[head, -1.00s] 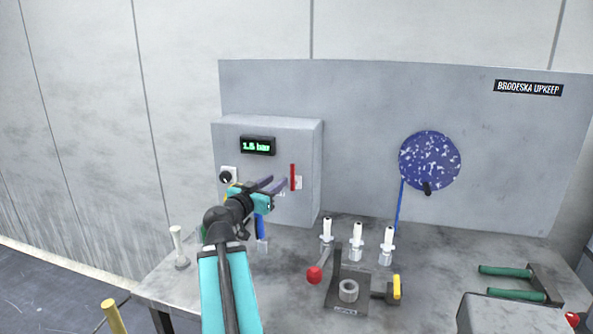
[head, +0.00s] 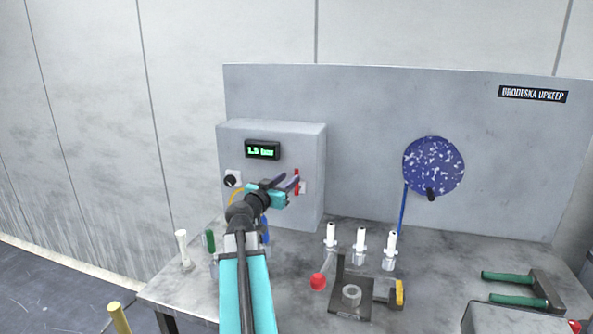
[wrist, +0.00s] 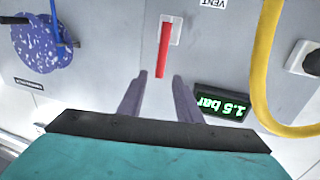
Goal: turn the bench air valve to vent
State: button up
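The air valve's red lever (head: 297,176) stands upright on the right of the front of a grey control box (head: 312,150). In the wrist view, which shows the panel upside down, the red lever (wrist: 163,48) hangs from a white plate beside a VENT label (wrist: 213,3). My gripper (head: 290,181) is open and empty in front of the box, close to the lever. In the wrist view, the lever's free end lies just ahead of the gap between the fingertips (wrist: 158,77); I see no contact.
A green display (wrist: 222,103) reads 1.5 bar. A black knob (head: 231,180) and a yellow hose (wrist: 262,60) are beside it. White-topped bottles (head: 360,245), a red-knobbed fixture (head: 318,281) and a blue speckled disc (head: 433,166) are to the right.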

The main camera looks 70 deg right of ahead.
aim_at(297, 172)
jog(key=shift+s+d+p, duration=0.15)
jog(key=shift+d+p, duration=0.2)
jog(key=shift+d, duration=0.8)
jog(key=shift+s+d+p, duration=0.2)
jog(key=shift+d+p, duration=0.1)
jog(key=shift+d, duration=0.8)
jog(key=shift+s+d+p, duration=0.15)
jog(key=shift+d+p, duration=0.2)
jog(key=shift+d, duration=0.8)
grip_shut()
jog(key=shift+w+r, duration=0.1)
jog(key=shift+r, duration=0.05)
jog(key=shift+f+b, duration=0.3)
